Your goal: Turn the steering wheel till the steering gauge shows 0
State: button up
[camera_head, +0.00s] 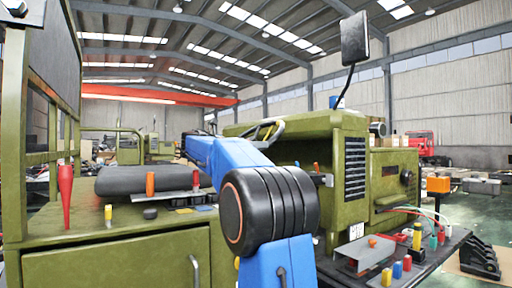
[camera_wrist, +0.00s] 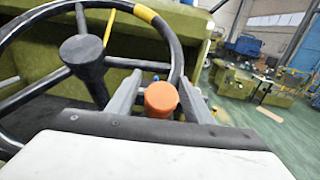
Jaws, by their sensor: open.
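In the wrist view the black steering wheel (camera_wrist: 82,48) fills the upper left, with a dark round hub, dark spokes and a yellow band (camera_wrist: 145,13) at the upper right of its rim. My gripper (camera_wrist: 161,82) is open at the right side of the rim. An orange round knob (camera_wrist: 161,99) shows between its two grey fingers, near the rim; I cannot tell whether either finger touches it. I cannot make out a steering gauge in either view.
In the head view a green vehicle body (camera_head: 300,140) stands behind my arm. A green cabinet (camera_head: 120,262) with a dark roll (camera_head: 145,179) and small coloured handles is at left. A bench with coloured parts (camera_head: 400,265) is at right. Open floor shows in the wrist view's right.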

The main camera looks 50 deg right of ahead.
jog(key=shift+d, duration=0.1)
jog(key=shift+c, duration=0.5)
grip_shut()
